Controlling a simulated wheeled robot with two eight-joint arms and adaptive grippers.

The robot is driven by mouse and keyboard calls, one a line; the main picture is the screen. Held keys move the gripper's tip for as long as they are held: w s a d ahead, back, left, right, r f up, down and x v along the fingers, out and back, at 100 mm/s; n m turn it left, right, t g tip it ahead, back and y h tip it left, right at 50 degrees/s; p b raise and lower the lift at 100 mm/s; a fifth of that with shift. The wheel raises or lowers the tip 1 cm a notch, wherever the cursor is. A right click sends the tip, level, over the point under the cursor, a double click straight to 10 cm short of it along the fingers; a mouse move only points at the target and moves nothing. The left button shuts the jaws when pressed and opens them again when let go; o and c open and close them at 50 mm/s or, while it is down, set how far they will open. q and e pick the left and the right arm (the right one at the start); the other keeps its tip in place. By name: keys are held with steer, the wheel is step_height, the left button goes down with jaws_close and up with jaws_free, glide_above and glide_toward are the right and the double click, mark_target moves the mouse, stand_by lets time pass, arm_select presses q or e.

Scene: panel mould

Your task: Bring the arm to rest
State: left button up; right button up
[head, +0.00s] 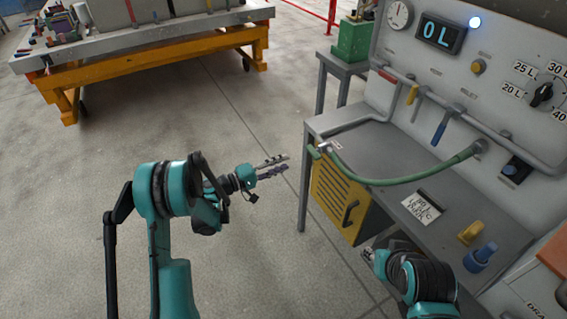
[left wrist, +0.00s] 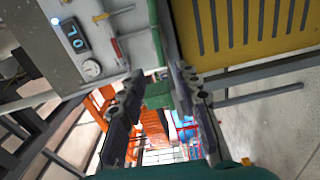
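My left gripper (head: 271,168) is held out over the bare floor, to the left of the grey workbench. In the left wrist view its two fingers (left wrist: 165,115) stand apart with nothing between them. My left arm is raised and bent at the elbow. My right gripper (head: 369,256) shows only in part at the bench's front edge, near the yellow cabinet; its fingers are too small to read. The right arm is bent at the lower right of the head view.
The grey workbench (head: 375,150) carries a green hose (head: 400,181), a paper note (head: 421,207) and blue and yellow fittings. A yellow slatted cabinet (head: 333,199) is beneath. An orange-framed table (head: 150,62) stands at the back left. The floor between is clear.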

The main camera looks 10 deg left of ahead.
arm_select(q)
steer(key=shift+r, duration=0.1)
steer(key=s+d+r+m+g+y, duration=0.1)
steer(key=s+r+m+g+y, duration=0.1)
steer(key=s+r+y, duration=0.35)
steer(key=s+d+r+m+g+y, duration=0.1)
steer(key=s+r+y, duration=0.15)
steer(key=s, duration=0.55)
steer(key=s+a+m+y, duration=0.1)
steer(key=s+a+y, duration=0.1)
steer(key=s, duration=0.4)
steer(key=s+a+m+y, duration=0.1)
steer(key=s+a+y, duration=0.1)
steer(key=s+a, duration=0.2)
steer(key=s+a+f+m+y, duration=0.1)
steer(key=s+a+y, duration=0.1)
steer(key=s, duration=0.7)
steer(key=shift+s+a+y, duration=0.2)
steer(key=shift+a+y, duration=0.1)
steer(key=shift+a, duration=0.45)
